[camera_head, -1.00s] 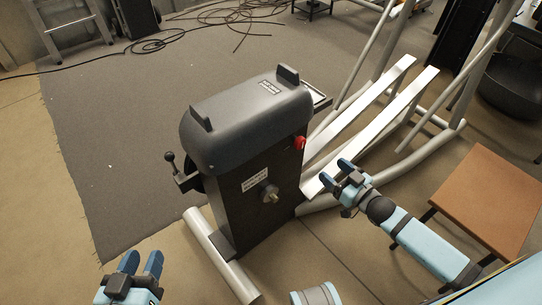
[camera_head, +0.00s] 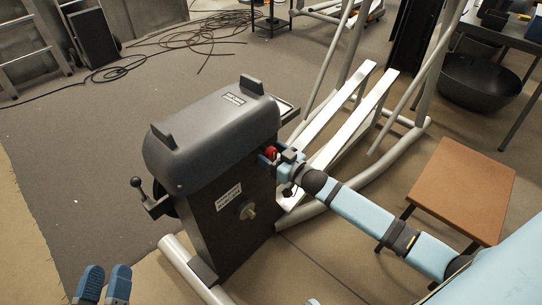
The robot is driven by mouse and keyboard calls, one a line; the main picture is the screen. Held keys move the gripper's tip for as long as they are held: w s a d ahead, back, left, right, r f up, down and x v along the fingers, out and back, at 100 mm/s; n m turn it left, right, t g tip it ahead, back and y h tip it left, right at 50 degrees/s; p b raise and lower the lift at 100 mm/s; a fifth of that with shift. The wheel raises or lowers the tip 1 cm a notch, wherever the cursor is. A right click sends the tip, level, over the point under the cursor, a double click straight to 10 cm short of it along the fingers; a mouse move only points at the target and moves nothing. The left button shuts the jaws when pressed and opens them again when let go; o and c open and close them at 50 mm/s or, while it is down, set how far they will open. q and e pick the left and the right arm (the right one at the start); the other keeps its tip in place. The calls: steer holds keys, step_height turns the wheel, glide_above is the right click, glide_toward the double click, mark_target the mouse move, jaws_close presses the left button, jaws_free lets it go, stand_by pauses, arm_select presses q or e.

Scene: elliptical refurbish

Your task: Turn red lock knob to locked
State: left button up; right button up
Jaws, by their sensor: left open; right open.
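The red lock knob (camera_head: 271,152) is on the upper right side of the dark elliptical housing (camera_head: 212,137). My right gripper (camera_head: 268,157) is at the knob, with its blue fingers open on either side of it. The fingers and gripper body hide part of the knob, and I cannot tell whether they touch it. The knob's turn angle is too small to read. My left gripper (camera_head: 103,284) is open and empty at the bottom left edge, well away from the machine.
A brown-topped stool (camera_head: 462,188) stands at the right beside my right arm. The silver foot rails (camera_head: 345,122) run behind the gripper. A lever with a black ball (camera_head: 137,183) sticks out left of the housing. Cables (camera_head: 190,40) lie on the far carpet.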

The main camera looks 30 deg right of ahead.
arm_select(q)
steer(key=shift+r, duration=0.3)
arm_select(e)
steer(key=c, duration=0.9)
arm_select(q)
steer(key=shift+f, duration=0.1)
